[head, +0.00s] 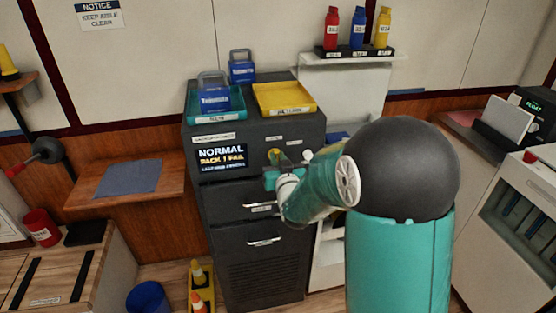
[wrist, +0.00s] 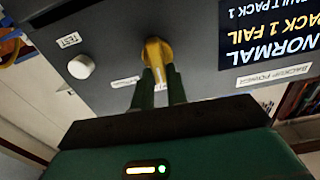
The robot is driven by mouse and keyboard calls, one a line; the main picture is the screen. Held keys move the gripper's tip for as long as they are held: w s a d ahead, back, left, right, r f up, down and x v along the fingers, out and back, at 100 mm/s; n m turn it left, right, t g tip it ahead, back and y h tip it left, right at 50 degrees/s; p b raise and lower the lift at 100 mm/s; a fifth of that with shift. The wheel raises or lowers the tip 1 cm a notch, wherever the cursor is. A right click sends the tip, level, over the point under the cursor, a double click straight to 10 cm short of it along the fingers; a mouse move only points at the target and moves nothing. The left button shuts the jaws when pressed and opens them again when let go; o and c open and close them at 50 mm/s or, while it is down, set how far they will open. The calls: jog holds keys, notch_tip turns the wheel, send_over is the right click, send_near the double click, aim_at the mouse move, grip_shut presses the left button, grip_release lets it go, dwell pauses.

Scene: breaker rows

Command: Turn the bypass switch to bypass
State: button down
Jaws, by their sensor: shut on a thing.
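The bypass switch is a yellow rotary knob on the dark cabinet's front panel; it shows in the wrist view (wrist: 157,52) and in the head view (head: 274,156). In the wrist view my gripper (wrist: 159,84) has its two dark green fingers on either side of the knob's yellow handle, shut on it. In the head view my gripper (head: 271,178) is at the panel, partly hidden by my arm. The display (head: 222,157) reads NORMAL and PACK 1 FAIL. A white TEST button (wrist: 81,66) sits beside the knob in the wrist view.
The dark cabinet (head: 250,285) has drawers below the panel. On its top stand a teal tray (head: 238,116) with a blue battery pack (head: 214,97), a yellow tray (head: 285,98) and another blue pack (head: 242,68). A shelf with a blue-grey mat (head: 129,178) is at left.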

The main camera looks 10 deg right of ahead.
jog(key=m, duration=0.7)
jog(key=d+f+m, duration=0.1)
jog(key=m, duration=0.3)
jog(key=shift+m, duration=0.3)
dwell(0.4)
jog(key=c, duration=1.4)
grip_release()
jog(key=shift+w, duration=0.15)
jog(key=shift+s+r, duration=0.1)
jog(key=shift+s, duration=0.1)
jog(key=shift+s, duration=0.1)
